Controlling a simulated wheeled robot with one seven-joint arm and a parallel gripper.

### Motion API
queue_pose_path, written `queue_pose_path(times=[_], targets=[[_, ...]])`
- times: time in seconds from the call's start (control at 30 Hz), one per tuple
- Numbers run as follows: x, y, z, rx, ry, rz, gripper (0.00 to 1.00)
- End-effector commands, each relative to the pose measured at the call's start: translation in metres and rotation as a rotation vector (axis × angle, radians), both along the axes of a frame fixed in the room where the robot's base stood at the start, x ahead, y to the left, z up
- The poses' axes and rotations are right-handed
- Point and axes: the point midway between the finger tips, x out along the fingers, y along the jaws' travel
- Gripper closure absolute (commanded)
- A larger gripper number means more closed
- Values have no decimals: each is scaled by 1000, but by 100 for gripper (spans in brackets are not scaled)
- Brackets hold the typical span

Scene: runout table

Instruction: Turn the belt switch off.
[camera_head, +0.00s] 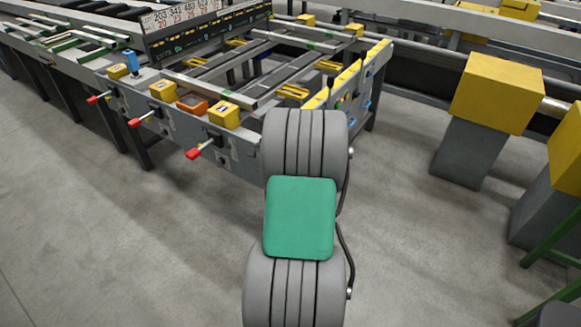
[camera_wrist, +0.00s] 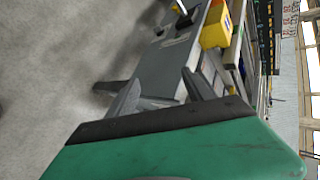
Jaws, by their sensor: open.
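The runout table (camera_head: 222,143) has a grey front panel with three red-tipped levers: a left one (camera_head: 93,99), a middle one (camera_head: 136,122) and a right one (camera_head: 194,153). I see no label that tells which is the belt switch, and their on or off state is unclear. In the wrist view my gripper (camera_wrist: 160,92) is open, with its two grey fingers apart and nothing between them. The panel (camera_wrist: 165,65) lies beyond the fingers. A dark lever base (camera_wrist: 184,17) shows near the top. In the head view my arm hides the gripper.
Yellow boxes (camera_head: 223,113) and an orange box (camera_head: 192,103) sit along the table's front edge. A blue item (camera_head: 131,61) stands further left. A yellow-topped grey pedestal (camera_head: 497,92) stands right. The concrete floor in front of the table is clear.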

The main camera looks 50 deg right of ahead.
Motion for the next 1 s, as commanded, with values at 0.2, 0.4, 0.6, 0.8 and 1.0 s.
queue_pose_path(times=[0.2,0.4,0.6,0.8,1.0], targets=[[-64,-112,-59,233,-277,-416,40],[-49,-128,-72,249,-299,-439,40],[-21,-145,-90,247,-296,-439,40],[-10,-152,-96,245,-297,-440,40],[-10,-152,-96,245,-295,-440,41]])
